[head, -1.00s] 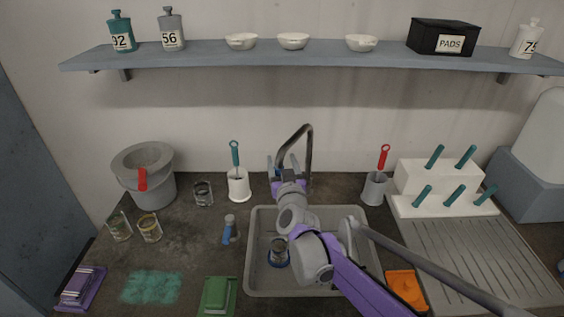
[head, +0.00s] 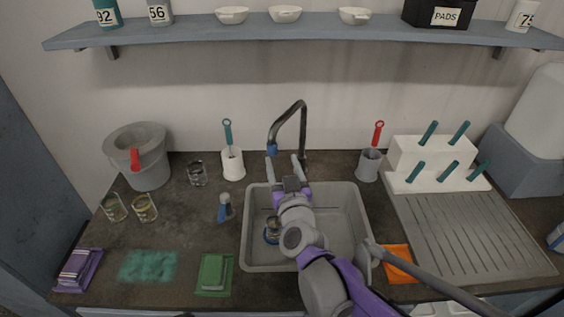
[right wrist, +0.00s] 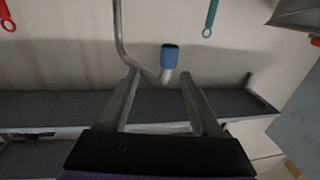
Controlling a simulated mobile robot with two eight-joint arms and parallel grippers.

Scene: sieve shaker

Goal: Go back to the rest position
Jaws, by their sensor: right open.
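My right gripper (head: 285,168) is open and empty above the back edge of the sink (head: 345,230) in the head view. Its two grey fingers (right wrist: 160,95) are spread in the right wrist view, with nothing between them. The faucet (head: 303,125) rises behind the sink, and its blue-tipped spout is close in front of the fingers. The blue tip (right wrist: 170,55) shows beyond the fingers in the right wrist view. A glass jar with a blue base (head: 271,231) stands in the sink, partly hidden by my right arm. My left gripper is not in view.
A grey bucket (head: 147,160), glass jars (head: 144,208) and a white brush holder (head: 232,165) stand left of the sink. A red-handled brush in a grey holder (head: 369,165) and a white peg rack (head: 410,160) stand right. A shelf (head: 300,31) runs above.

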